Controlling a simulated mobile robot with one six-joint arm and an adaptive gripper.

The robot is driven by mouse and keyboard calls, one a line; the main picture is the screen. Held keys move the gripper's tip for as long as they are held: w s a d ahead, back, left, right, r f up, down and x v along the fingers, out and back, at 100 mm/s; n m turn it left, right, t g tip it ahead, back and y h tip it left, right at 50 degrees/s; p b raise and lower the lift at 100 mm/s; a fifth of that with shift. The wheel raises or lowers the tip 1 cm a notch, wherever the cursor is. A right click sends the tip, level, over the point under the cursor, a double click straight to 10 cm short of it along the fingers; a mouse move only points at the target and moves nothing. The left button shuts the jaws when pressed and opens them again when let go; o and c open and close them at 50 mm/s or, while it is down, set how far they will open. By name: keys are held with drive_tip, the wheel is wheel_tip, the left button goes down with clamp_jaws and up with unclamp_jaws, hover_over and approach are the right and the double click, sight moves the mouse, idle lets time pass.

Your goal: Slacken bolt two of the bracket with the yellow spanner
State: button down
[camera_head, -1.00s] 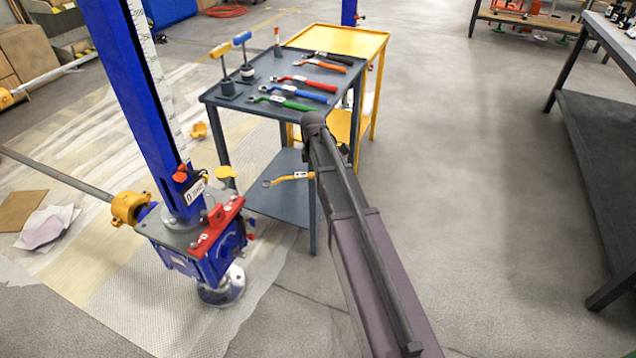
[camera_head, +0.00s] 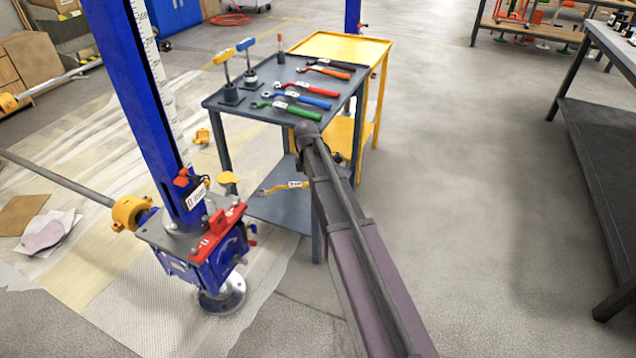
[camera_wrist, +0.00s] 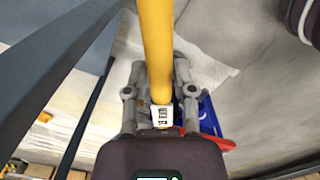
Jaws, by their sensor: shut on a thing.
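The yellow spanner (camera_head: 275,188) shows in the head view left of my arm, its ring end pointing left towards the jack and a white tag on its handle. In the wrist view its yellow shaft (camera_wrist: 157,45) runs up between the grey fingers of my gripper (camera_wrist: 159,92), which is shut on it. In the head view my gripper is hidden behind my arm. The red bracket (camera_head: 217,236) sits on top of the blue jack housing, left of the spanner and apart from it. Its bolts are too small to tell apart. Part of the red bracket shows in the wrist view (camera_wrist: 222,142).
A grey trolley (camera_head: 215,102) holds several coloured spanners and two upright T-handled tools; its lower shelf (camera_head: 290,212) lies behind the spanner. A yellow trolley (camera_head: 350,43) adjoins it. The blue jack column (camera_head: 135,90) stands left. A dark bench (camera_head: 600,140) is right. Floor between is clear.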

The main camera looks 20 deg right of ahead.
drive_tip(key=a, duration=0.3)
drive_tip(key=w+a+f+b, duration=0.1)
drive_tip(key=a, duration=0.4)
drive_tip(key=shift+w+a+f+b, duration=0.15)
drive_tip(key=shift+a+f+b, duration=0.15)
drive_tip(key=shift+a+f, duration=0.1)
drive_tip(key=s+a+m, duration=1.3)
drive_tip(key=a+m, duration=0.1)
drive_tip(key=m, duration=0.1)
drive_tip(key=shift+s+g+y, duration=0.3)
drive_tip(key=shift+s, duration=0.05)
drive_tip(key=shift+a, duration=0.1)
drive_tip(key=shift+f+b, duration=0.9)
idle(0.5)
idle(0.5)
